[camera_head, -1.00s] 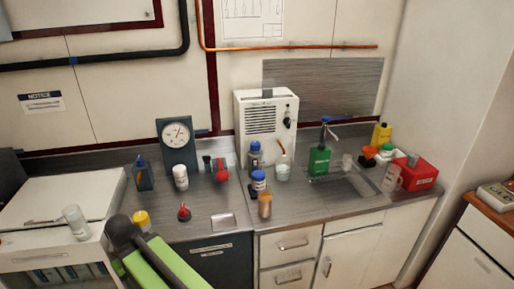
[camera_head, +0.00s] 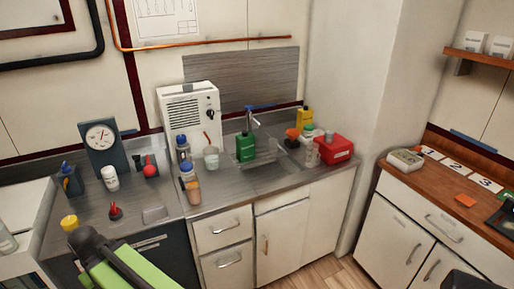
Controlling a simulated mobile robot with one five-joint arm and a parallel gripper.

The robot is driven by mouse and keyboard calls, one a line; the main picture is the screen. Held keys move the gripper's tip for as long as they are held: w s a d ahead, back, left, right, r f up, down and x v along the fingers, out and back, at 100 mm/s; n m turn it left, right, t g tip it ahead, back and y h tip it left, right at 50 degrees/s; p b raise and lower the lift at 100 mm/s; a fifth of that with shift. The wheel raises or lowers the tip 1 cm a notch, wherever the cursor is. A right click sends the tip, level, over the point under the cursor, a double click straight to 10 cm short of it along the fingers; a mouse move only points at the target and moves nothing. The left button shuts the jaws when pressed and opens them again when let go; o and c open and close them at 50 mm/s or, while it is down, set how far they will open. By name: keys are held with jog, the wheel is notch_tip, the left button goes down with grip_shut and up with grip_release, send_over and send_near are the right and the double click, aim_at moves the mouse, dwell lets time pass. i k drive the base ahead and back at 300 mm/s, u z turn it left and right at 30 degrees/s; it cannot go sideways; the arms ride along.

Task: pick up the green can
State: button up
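A green can (camera_head: 245,147) with a dark cap stands upright on the steel counter, at the left edge of the sink. It is the only green can I can make out; its front is unobstructed. My arm, green and black, shows at the bottom left, well short of the can. No gripper fingers can be seen.
A white cup (camera_head: 211,157) and several bottles stand left of the can. A faucet (camera_head: 252,120) rises just behind it. The sink (camera_head: 270,168) lies to its right, then a red box (camera_head: 335,148). A wooden counter (camera_head: 432,184) is at right, with floor between.

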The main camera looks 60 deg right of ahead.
aim_at(245, 141)
jog(key=z, duration=2.95)
jog(key=k, duration=0.9)
jog(key=u, duration=1)
jog(key=i, duration=1)
jog(key=z, duration=0.05)
jog(key=k, duration=0.5)
jog(key=u, duration=0.2)
